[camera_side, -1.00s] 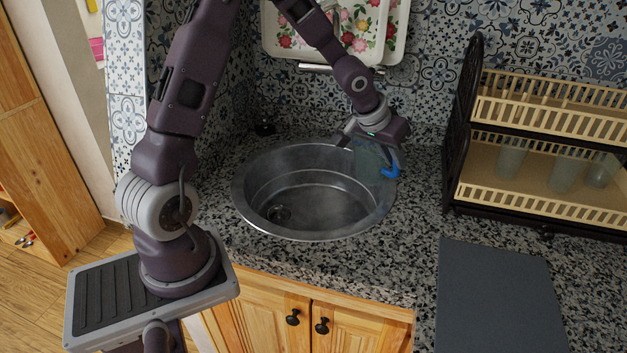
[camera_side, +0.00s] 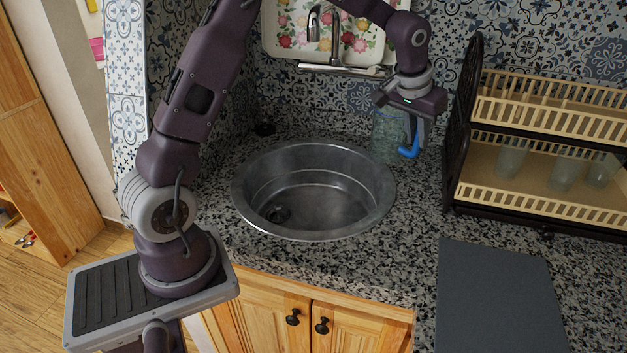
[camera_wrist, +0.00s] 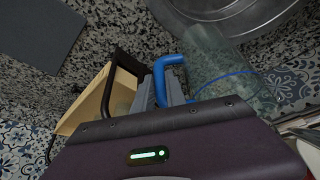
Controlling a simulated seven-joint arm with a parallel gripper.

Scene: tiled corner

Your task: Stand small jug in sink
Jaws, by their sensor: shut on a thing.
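The small jug (camera_side: 388,137) is clear glass with a blue handle (camera_side: 409,150). In the side view it looks upright, behind and to the right of the sink's rim. I cannot tell whether its base touches the counter. My gripper (camera_side: 411,132) points down and is shut on the jug's handle. In the wrist view the blue handle (camera_wrist: 170,66) is at my fingers (camera_wrist: 162,88), and the glass body (camera_wrist: 215,65) extends beside it. The round steel sink (camera_side: 243,205) is empty, with its drain at the left; part of it shows in the wrist view (camera_wrist: 215,18).
A dark-framed dish rack (camera_side: 462,140) with several glasses stands close on the right. A faucet (camera_side: 335,45) and floral trays (camera_side: 290,35) are at the back wall. A grey board (camera_side: 500,295) lies front right.

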